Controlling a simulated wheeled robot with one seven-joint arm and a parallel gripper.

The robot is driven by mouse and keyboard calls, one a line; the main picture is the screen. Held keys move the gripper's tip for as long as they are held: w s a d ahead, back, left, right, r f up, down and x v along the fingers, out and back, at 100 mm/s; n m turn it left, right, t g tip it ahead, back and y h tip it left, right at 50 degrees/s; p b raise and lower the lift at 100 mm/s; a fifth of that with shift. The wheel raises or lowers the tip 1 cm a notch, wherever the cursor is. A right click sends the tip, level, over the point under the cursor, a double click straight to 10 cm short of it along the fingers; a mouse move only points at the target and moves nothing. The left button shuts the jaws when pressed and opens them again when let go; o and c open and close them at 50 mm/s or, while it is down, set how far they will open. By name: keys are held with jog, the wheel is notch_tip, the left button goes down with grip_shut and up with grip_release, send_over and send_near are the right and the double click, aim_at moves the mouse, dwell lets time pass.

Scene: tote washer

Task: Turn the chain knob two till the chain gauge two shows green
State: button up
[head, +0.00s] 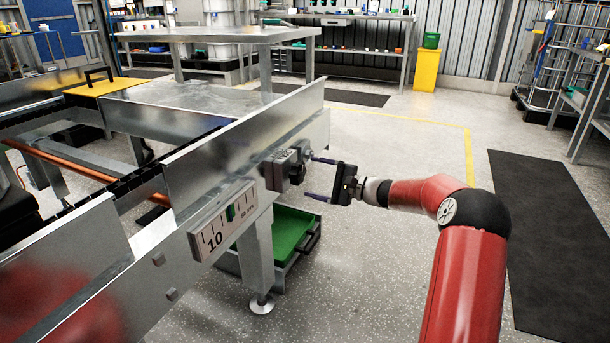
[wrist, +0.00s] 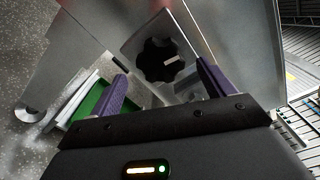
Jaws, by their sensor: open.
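The chain knob (wrist: 163,60) is a black lobed knob with a white mark, on a square metal housing. In the head view the knob (head: 297,172) shows on the side of the metal conveyor frame. My gripper (head: 315,176) is open, its fingers pointing at the knob from the right. In the wrist view the purple fingers of my gripper (wrist: 162,85) are apart, with the knob ahead between them; I see no grip on it. A gauge plate (head: 222,222) is fixed to the frame left of the knob. It has black scale lines, a green mark and the number 10.
A green tray (head: 290,232) sits low beneath the frame, by a metal leg (head: 257,262). The conveyor's side wall (head: 240,143) runs close to the knob. The floor right of the frame is open, with a dark mat (head: 548,220) farther right.

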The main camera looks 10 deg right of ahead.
jog(key=v, duration=0.2)
jog(key=shift+s+d, duration=0.2)
jog(key=shift+d, duration=0.05)
jog(key=s+a+r+n+g+h, duration=0.1)
jog(key=s+a+n+g+h, duration=0.25)
jog(key=s+a, duration=0.5)
jog(key=s+a+r+n+g+h, duration=0.25)
jog(key=s+a+n+g, duration=0.2)
jog(key=s, duration=0.75)
jog(key=s+d+n+t+h, duration=0.2)
jog(key=s+d+h, duration=0.15)
jog(key=s, duration=0.85)
jog(key=s+d+n+t+h, duration=0.1)
jog(key=s+d+n+h, duration=0.3)
jog(key=s, duration=0.8)
notch_tip(320, 180, up, 12)
jog(key=m+h+p, duration=0.1)
jog(key=p, duration=1.2)
jog(key=shift+a+m, duration=0.3)
jog(key=shift+m, duration=0.1)
